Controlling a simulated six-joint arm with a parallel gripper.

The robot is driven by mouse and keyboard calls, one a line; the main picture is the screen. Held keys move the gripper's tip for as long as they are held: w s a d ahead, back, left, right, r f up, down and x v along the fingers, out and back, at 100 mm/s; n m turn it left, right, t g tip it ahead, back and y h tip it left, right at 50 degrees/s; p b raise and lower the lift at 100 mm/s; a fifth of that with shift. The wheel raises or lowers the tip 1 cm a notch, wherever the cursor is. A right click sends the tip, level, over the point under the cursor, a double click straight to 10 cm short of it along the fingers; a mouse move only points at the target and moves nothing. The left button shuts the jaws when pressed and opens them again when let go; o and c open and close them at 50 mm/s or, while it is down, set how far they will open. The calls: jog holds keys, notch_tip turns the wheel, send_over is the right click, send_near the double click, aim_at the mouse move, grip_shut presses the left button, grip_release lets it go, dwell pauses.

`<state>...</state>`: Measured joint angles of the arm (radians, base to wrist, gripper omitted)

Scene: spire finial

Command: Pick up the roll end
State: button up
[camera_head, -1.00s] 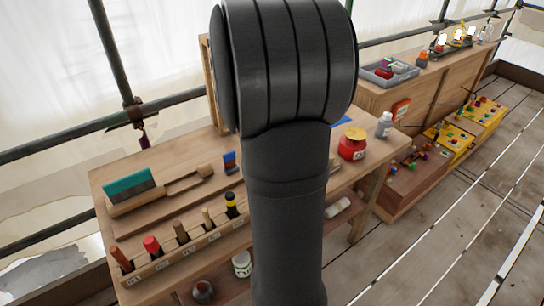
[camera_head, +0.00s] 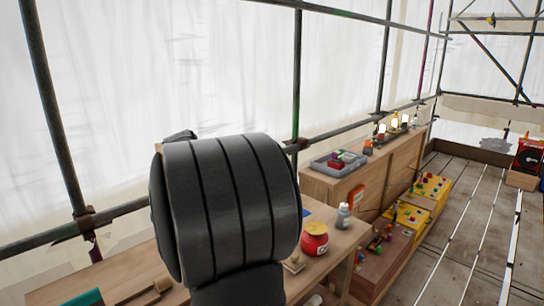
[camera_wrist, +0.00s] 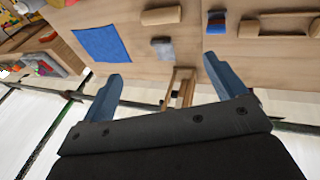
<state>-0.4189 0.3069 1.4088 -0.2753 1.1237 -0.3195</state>
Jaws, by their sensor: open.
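My gripper (camera_wrist: 165,72) is open in the wrist view, with two blue fingers apart and nothing between them. It hangs over or near a wooden worktop (camera_wrist: 190,65). I cannot tell for sure which thing is the roll end. A small tan rounded piece (camera_wrist: 161,16) lies on the worktop beyond the fingers, and a small grey piece (camera_wrist: 162,48) lies nearer, roughly between the finger lines. A blue sheet (camera_wrist: 100,43) lies flat to their left. In the head view my dark arm hides much of the bench, and my gripper does not show.
A red jar (camera_head: 315,240) and a grey bottle (camera_head: 343,216) stand on the bench. A grey tray (camera_head: 338,162) sits on the cabinet behind. Yellow boxes (camera_head: 411,217) stand on the floor. Scaffold poles (camera_head: 298,75) line the back. The floor at right is largely clear.

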jog(key=c, duration=0.4)
jog(key=w+f+n, duration=0.3)
jog(key=f+n, duration=0.3)
jog(key=f, duration=0.2)
jog(key=w+f+n+h, duration=0.1)
jog(key=w+f+n, duration=0.2)
jog(key=f+n, duration=0.2)
jog(key=w+d+f+n+g+h, duration=0.1)
jog(key=w+f+n, duration=0.3)
jog(key=f, duration=0.7)
jog(key=shift+d+n, duration=0.1)
jog(key=shift+n, duration=1.2)
jog(key=shift+w+x, duration=0.2)
jog(key=shift+x, duration=1.1)
jog(key=shift+w+x, duration=0.2)
jog(key=shift+x, duration=1.1)
jog(key=shift+c, duration=0.3)
